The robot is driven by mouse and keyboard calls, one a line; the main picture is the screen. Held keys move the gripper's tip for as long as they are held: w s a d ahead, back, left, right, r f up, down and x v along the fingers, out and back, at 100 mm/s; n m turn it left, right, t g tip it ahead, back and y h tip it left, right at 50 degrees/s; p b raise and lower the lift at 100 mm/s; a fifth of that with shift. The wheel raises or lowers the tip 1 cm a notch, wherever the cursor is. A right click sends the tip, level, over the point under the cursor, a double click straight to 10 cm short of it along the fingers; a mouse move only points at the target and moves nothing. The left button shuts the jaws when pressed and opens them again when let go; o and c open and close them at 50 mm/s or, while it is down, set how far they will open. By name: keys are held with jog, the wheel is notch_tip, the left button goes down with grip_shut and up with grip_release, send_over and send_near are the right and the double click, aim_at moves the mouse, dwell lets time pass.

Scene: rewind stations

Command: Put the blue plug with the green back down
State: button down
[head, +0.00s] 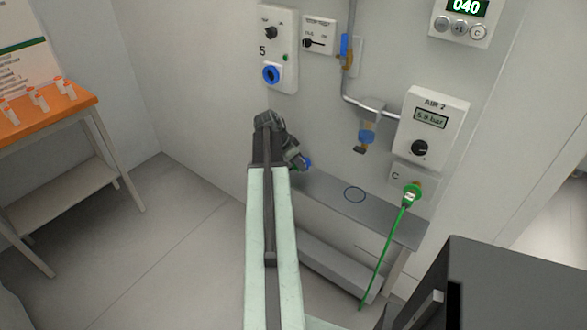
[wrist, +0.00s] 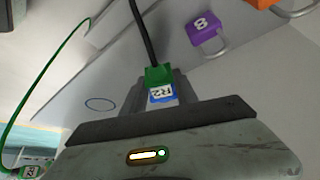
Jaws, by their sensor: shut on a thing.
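My gripper (head: 299,161) is shut on the blue plug (head: 308,163), which shows at its tip in the head view, left of and above the grey shelf (head: 325,190). In the wrist view the plug's green back (wrist: 157,74) and a blue-edged white label reading R2 (wrist: 162,93) show between my fingers (wrist: 160,104). A black cable runs up from the green back. The plug's front end is hidden. A dark circle outline (head: 355,194) is marked on the shelf, and it also shows in the wrist view (wrist: 100,104). The circle is empty.
A green plug (head: 411,194) with a green cable sits in the wall at the shelf's right. The AIR 2 box (head: 432,130) and a blue fitting (head: 367,134) are above the shelf. A purple padlock (wrist: 205,32) marked 8 shows in the wrist view. An orange table (head: 45,112) stands left.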

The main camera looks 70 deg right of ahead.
aim_at(294, 165)
notch_tip(294, 165, down, 3)
jog(key=shift+f+b, duration=0.15)
jog(key=shift+b, duration=0.95)
jog(key=shift+w+r, duration=0.2)
jog(key=shift+r, duration=0.05)
jog(key=shift+a+f, duration=0.1)
jog(key=shift+f, duration=0.1)
jog(key=c, duration=0.9)
grip_release()
jog(key=shift+c, duration=0.2)
jog(key=shift+r, duration=0.1)
